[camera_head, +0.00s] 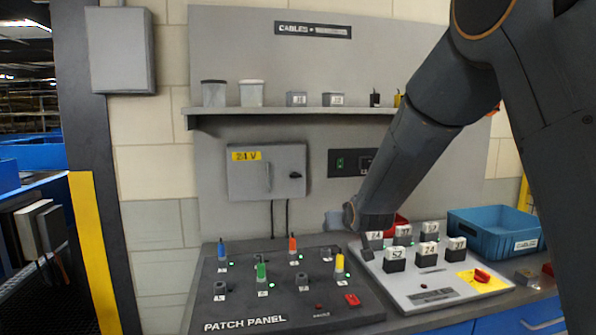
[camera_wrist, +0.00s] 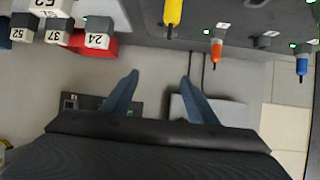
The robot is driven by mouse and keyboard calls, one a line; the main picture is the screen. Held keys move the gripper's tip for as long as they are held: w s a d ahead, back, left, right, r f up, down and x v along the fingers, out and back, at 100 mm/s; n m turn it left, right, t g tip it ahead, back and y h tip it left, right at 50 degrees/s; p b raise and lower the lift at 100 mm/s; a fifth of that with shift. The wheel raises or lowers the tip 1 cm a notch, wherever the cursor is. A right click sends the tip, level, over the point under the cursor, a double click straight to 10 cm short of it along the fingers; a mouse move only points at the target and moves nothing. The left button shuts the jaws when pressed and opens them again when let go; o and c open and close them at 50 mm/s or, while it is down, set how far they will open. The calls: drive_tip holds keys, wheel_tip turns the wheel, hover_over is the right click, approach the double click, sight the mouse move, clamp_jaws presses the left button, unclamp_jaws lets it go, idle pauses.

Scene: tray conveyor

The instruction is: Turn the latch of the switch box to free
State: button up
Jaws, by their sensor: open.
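The switch box (camera_head: 262,182) is a grey wall box with a yellow "24 V" label, on the back panel above the patch panel. Its door looks closed. A small dark knob (camera_head: 295,175) sits on its right side, probably the latch; its exact angle is too small to read. My gripper (camera_head: 334,221) is open and empty, below and to the right of the box and apart from it. In the wrist view the picture is upside down; my open fingers (camera_wrist: 159,76) frame bare wall, and the box (camera_wrist: 230,112) shows partly behind one finger. The knob is not visible there.
The patch panel (camera_head: 285,318) with coloured plugs lies below the box. A tray of numbered blocks (camera_head: 405,292) and a blue bin (camera_head: 490,228) stand to the right. A shelf (camera_head: 290,111) with cups runs above. Two cables (camera_head: 273,220) hang under the box.

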sight(296, 176)
drive_tip(key=shift+w+a+r+n+t+y+p, duration=0.2)
drive_tip(key=shift+w+a+r+t+y+p, duration=0.5)
drive_tip(key=shift+w+a+r, duration=1.45)
drive_tip(key=shift+w+a+r+n+t+y+p, duration=0.2)
drive_tip(key=shift+w+a+r+t, duration=0.9)
drive_tip(key=shift+w+a, duration=2.15)
drive_tip(key=shift+w+a+r+n+t+y+p, duration=0.4)
drive_tip(key=shift+w+a+r+t, duration=0.85)
drive_tip(key=shift+w, duration=2.65)
drive_tip(key=shift+a+r+g, duration=0.2)
drive_tip(key=shift+r+g, duration=0.15)
drive_tip(key=c, duration=1.1)
drive_tip(key=shift+o, duration=0.2)
